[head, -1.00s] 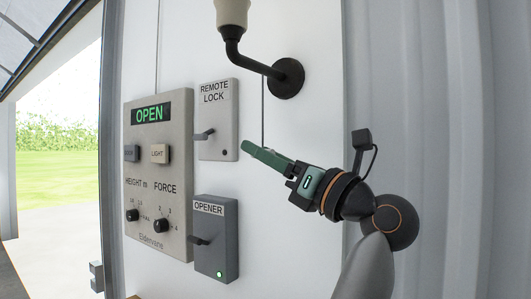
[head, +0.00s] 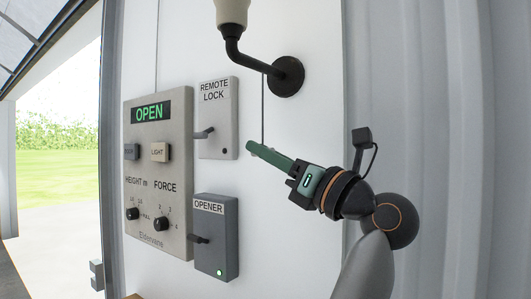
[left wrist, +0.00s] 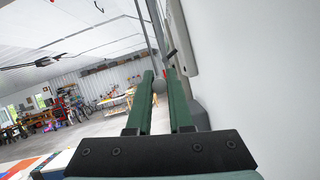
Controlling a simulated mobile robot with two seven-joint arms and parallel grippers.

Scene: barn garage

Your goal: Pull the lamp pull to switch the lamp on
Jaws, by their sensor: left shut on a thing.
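The lamp (head: 232,14) is a pale shade on a black bent arm, fixed to the white wall by a round black plate (head: 287,77); its top is cut off. A thin dark cord (head: 263,115) hangs from it to the fingertips of my left gripper (head: 256,150). In the left wrist view, the lamp pull (left wrist: 159,86) is a small grey knob between the two green fingers (left wrist: 160,80). My left gripper is shut on it. In the head view the fingers hide the knob. My right gripper is not in view.
Left of my fingers are the remote lock box (head: 217,120) with a lever, the opener box (head: 216,245) with a green light, and a grey control panel (head: 158,195) reading OPEN. The wall below my gripper is bare. An open doorway lies far left.

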